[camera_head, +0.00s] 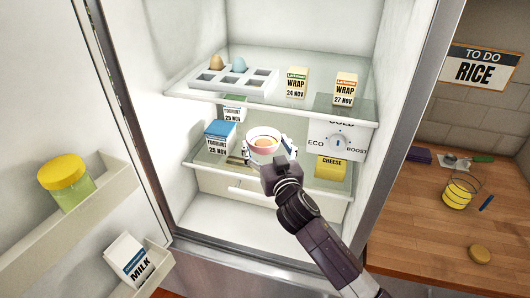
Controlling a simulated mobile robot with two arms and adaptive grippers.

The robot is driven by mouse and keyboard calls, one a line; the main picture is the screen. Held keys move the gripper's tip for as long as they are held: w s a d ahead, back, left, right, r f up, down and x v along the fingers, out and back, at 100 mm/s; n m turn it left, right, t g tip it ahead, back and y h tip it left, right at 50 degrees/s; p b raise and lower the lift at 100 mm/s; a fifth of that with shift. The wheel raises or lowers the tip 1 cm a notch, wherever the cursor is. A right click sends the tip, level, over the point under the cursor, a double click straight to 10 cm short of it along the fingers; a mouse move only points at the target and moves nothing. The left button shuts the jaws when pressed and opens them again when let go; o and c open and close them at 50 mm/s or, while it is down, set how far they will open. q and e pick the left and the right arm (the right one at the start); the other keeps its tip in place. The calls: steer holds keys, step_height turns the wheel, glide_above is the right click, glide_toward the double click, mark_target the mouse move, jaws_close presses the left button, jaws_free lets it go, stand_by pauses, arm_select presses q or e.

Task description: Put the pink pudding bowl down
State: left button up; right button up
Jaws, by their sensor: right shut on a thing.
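The pink pudding bowl (263,139) is a small pale pink bowl with something orange-brown inside. It is inside the open fridge at the level of the middle glass shelf (212,160). My right gripper (267,156) is shut on the bowl, its arm reaching in from the lower right. I cannot tell whether the bowl touches the shelf, as the gripper hides its underside. My left gripper does not show.
Yoghurt cartons (220,135) stand left of the bowl and yellow cheese (330,169) right of it. A temperature dial (338,141) is behind the cheese. An egg tray (234,83) and wrap cartons (297,82) stand above. The open door (70,213) holds a jar and milk.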

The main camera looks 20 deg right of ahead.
step_height(320, 180, down, 4)
steer(key=shift+r, duration=0.15)
steer(key=shift+f, duration=0.25)
steer(key=o, duration=1.2)
steer(key=shift+r, duration=0.1)
steer(key=shift+r, duration=0.1)
steer(key=shift+s+a+r+b, duration=0.1)
steer(key=shift+s+b, duration=0.3)
steer(key=shift+s, duration=1.6)
steer(key=shift+s+a+r+b, duration=0.15)
steer(key=shift+s+b, duration=0.3)
steer(key=shift+s, duration=1.55)
steer(key=shift+s+r+b, duration=0.1)
steer(key=shift+s+b, duration=0.3)
steer(key=shift+s, duration=1.6)
